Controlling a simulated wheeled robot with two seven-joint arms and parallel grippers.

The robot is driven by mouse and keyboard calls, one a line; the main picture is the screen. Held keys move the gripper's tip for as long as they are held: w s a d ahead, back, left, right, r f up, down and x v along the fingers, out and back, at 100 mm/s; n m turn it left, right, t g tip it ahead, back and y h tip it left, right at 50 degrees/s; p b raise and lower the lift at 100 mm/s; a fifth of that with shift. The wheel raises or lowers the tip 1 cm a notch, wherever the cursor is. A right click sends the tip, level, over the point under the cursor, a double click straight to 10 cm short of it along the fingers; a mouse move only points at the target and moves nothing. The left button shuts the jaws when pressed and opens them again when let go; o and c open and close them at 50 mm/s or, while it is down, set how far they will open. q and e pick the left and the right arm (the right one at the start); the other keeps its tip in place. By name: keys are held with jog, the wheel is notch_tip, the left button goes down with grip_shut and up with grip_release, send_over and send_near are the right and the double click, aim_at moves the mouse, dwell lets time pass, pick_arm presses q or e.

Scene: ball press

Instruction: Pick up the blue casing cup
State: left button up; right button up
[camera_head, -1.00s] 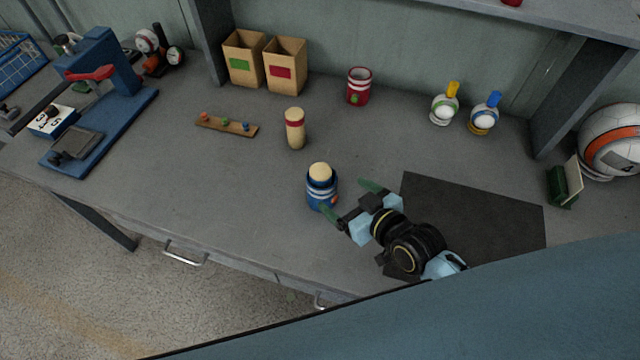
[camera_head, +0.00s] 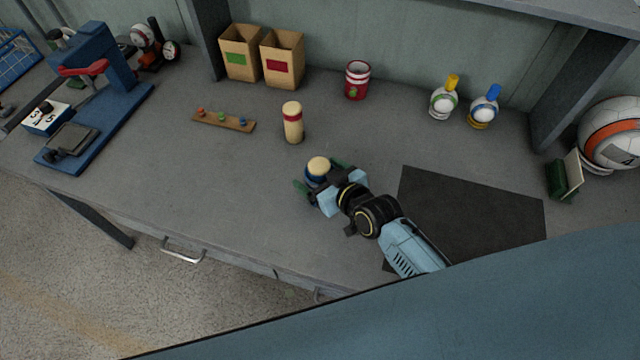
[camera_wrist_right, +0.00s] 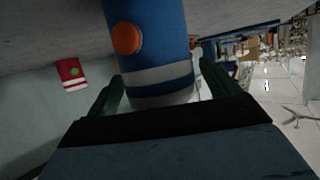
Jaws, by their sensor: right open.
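The blue casing cup (camera_head: 312,182) stands on the grey bench with a cream round-topped piece (camera_head: 318,166) in it. My right gripper (camera_head: 320,177) is open, with its green fingers on either side of the cup; it hides most of the cup in the head view. In the right wrist view the cup (camera_wrist_right: 165,45) shows close up between the two fingers (camera_wrist_right: 155,92), with a light band and an orange round spot. Whether the fingers touch it I cannot tell. My left gripper does not show.
A cream peg with a red band (camera_head: 293,122) stands just behind the cup. A wooden strip with coloured knobs (camera_head: 224,121), two boxes (camera_head: 283,58), a red cup (camera_head: 357,80) and a blue press (camera_head: 100,100) stand farther off. A dark mat (camera_head: 470,215) lies right.

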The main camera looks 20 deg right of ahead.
jog(key=c, duration=1.1)
